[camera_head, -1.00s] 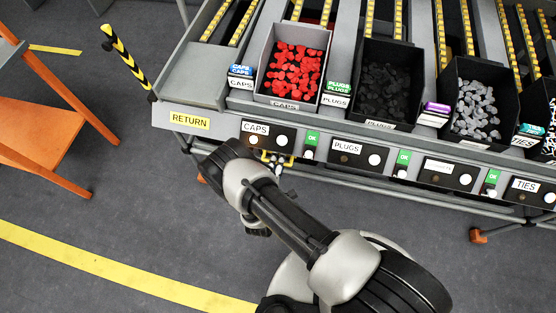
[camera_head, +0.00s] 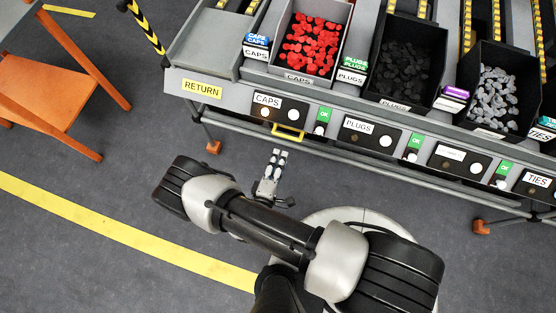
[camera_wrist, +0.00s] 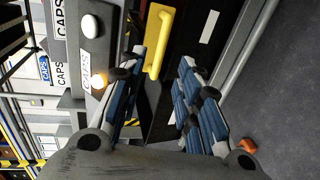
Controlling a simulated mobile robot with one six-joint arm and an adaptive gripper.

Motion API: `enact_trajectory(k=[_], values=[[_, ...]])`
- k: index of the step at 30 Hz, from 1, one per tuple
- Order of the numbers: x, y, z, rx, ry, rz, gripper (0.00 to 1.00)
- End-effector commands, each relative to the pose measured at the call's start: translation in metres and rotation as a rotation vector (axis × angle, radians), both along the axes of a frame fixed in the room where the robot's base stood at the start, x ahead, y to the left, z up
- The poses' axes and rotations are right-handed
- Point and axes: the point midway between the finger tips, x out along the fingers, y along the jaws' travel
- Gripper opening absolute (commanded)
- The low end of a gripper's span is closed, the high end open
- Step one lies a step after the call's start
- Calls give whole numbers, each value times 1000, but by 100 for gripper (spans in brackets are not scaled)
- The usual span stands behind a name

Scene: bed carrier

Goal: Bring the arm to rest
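My gripper (camera_head: 276,162) is in front of the rack, over the floor and apart from the rack's front edge. My arm is folded back over my base in the head view. In the wrist view my gripper (camera_wrist: 155,90) has its two blue-padded fingers spread apart, with nothing held between them. A yellow handle (camera_wrist: 158,42) shows beyond the fingertips, at the CAPS station; it also shows in the head view (camera_head: 287,132). The gap between fingers and handle is visible in the head view.
The rack holds a bin of red caps (camera_head: 309,72), a bin of black plugs (camera_head: 402,98) and a bin of grey parts (camera_head: 498,122). Panels with buttons and green OK labels line its front. An orange stand (camera_head: 45,95) is at left. Grey floor around my arm is clear.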

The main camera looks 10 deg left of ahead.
Motion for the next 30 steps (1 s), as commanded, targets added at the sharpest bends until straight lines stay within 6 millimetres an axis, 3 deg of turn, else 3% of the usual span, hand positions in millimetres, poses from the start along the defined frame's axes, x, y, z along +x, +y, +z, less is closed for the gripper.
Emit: enact_trajectory(k=[21,23,26,30], values=[[-1,0,4,0,-3,-11,31],[4,1,13,-1,-8,-39,31],[20,-2,42,-5,-19,-138,31],[50,-21,106,-19,-14,-364,31]])
